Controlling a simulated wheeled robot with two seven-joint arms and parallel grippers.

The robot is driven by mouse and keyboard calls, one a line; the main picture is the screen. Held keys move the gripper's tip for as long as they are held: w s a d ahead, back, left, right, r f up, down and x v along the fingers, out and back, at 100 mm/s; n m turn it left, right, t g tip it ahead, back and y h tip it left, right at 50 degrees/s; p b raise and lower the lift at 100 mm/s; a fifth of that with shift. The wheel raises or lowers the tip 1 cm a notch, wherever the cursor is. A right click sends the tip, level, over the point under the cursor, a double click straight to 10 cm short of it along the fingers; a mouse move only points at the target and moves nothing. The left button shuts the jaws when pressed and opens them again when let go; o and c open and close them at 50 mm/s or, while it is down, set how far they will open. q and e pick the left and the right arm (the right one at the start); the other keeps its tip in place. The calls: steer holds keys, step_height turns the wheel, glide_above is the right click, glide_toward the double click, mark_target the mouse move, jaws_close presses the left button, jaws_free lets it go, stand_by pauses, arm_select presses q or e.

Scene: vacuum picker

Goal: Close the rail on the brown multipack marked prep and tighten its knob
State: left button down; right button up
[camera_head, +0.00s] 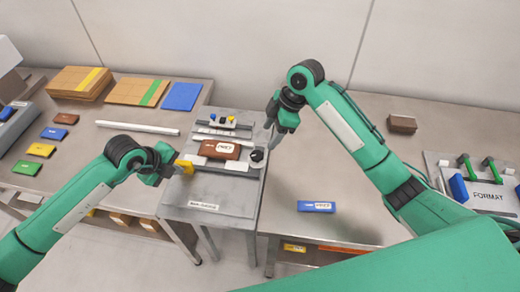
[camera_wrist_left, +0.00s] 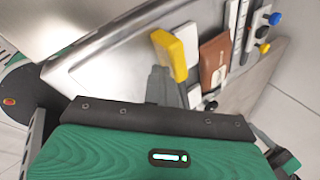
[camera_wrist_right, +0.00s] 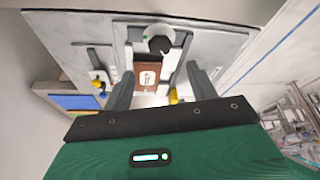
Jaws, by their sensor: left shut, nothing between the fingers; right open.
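The brown multipack (camera_head: 220,149) lies flat in the fixture on the grey stand, its white label facing up; its print is too small to read surely. It also shows in the left wrist view (camera_wrist_left: 214,60) and the right wrist view (camera_wrist_right: 148,77). A black knob (camera_head: 257,156) sits at the fixture's right end, also in the right wrist view (camera_wrist_right: 159,45). My left gripper (camera_head: 172,169) is shut and empty beside a yellow handle (camera_head: 184,166); contact is unclear. My right gripper (camera_head: 273,145) is open, pointing down above the knob side, apart from the pack.
White pads (camera_head: 236,166) and light bars lie around the pack. Small blue, yellow and black knobs (camera_head: 214,118) stand behind it. A blue pack (camera_head: 317,206) lies on the right table. Coloured packs (camera_head: 41,150) and a long white bar (camera_head: 137,128) lie on the left table.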

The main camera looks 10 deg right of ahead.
mark_target(257, 155)
steer(key=x, duration=0.8)
steer(key=shift+a+f, duration=0.2)
steer(key=shift+f, duration=0.15)
steer(key=c, duration=1)
